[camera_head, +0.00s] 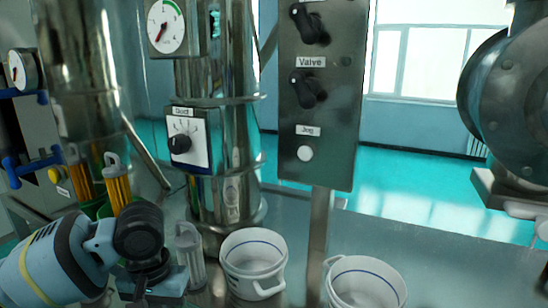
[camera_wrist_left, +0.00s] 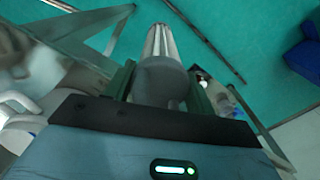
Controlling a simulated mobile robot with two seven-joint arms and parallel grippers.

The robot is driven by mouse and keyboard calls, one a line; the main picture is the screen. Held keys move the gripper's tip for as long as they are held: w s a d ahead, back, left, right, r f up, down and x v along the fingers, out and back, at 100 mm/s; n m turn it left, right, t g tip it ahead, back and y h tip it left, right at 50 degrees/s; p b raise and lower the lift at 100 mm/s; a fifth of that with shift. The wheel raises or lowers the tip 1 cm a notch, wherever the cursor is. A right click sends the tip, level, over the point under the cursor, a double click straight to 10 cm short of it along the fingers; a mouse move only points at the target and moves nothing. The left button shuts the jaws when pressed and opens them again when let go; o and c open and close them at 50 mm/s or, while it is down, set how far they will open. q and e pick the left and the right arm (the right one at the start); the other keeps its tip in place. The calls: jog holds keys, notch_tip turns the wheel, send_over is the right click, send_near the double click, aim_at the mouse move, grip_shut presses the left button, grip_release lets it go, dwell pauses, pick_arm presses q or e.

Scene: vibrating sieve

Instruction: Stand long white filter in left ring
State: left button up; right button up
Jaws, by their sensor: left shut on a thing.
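The long white filter (camera_head: 190,252) is a pale, ribbed cylinder with a loop-shaped top, in the lower left of the head view. My left gripper (camera_head: 172,280) is shut on it and holds it about upright. In the left wrist view the filter (camera_wrist_left: 158,75) sits between the two fingers of the left gripper (camera_wrist_left: 160,88) and points away from the camera. Its lower end is hidden in the head view. Green rims (camera_head: 105,209) show around the lower part of the yellow filters at left; I cannot tell which is the left ring. My right gripper is not in view.
Yellow filters (camera_head: 117,187) with pale loop tops stand behind my left arm. A white pot (camera_head: 252,262) is just right of the held filter, and a second pot (camera_head: 366,285) is farther right. Steel columns and the control panel (camera_head: 318,120) rise behind. The bench (camera_head: 455,262) is clear at right.

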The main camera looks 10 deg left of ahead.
pick_arm(q)
jog(key=d+r+m, duration=0.1)
jog(key=d, duration=0.4)
jog(key=s+f, duration=0.4)
jog(key=f, duration=0.1)
dwell(0.3)
jog(key=shift+w, duration=0.1)
dwell(1.7)
